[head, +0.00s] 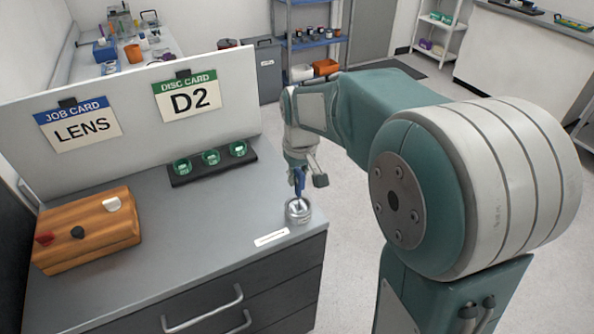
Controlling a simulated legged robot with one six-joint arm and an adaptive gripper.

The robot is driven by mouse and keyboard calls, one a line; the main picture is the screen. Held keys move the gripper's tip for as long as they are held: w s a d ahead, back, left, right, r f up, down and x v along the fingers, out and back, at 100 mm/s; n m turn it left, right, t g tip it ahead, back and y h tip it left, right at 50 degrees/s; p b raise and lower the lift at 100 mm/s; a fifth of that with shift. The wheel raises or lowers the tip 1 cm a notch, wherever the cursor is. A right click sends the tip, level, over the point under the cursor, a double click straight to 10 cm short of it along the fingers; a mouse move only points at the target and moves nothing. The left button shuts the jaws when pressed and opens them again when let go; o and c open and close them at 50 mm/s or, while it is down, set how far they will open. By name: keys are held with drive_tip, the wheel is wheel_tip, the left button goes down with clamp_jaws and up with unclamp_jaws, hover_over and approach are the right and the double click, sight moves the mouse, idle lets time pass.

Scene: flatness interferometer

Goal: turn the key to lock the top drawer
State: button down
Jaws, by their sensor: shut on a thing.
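My gripper (302,182) points down over the right end of the grey cabinet top. It is shut on a small blue piece (298,184) that looks like the key. Directly below is a round, silvery metal fitting (298,212) on the worktop near its right edge, which looks like the lock. The blue piece reaches down to this fitting, but I cannot tell how deep it sits or which way it is turned. The top drawer (210,306) is in the cabinet front below and looks closed.
A white label (272,237) lies beside the fitting. A black rack (212,166) with green-rimmed pieces stands behind, and a wooden block (88,230) with coloured knobs stands at left. An upright panel (130,135) with LENS and D2 cards backs the worktop. The middle is clear.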

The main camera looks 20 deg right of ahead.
sight(297, 195)
drive_tip(key=shift+f, duration=2.05)
drive_tip(key=shift+f, duration=1.25)
drive_tip(key=shift+n, duration=1.7)
drive_tip(key=shift+s+n+y, duration=0.1)
drive_tip(key=shift+n+y, duration=0.2)
drive_tip(key=shift+n, duration=1.4)
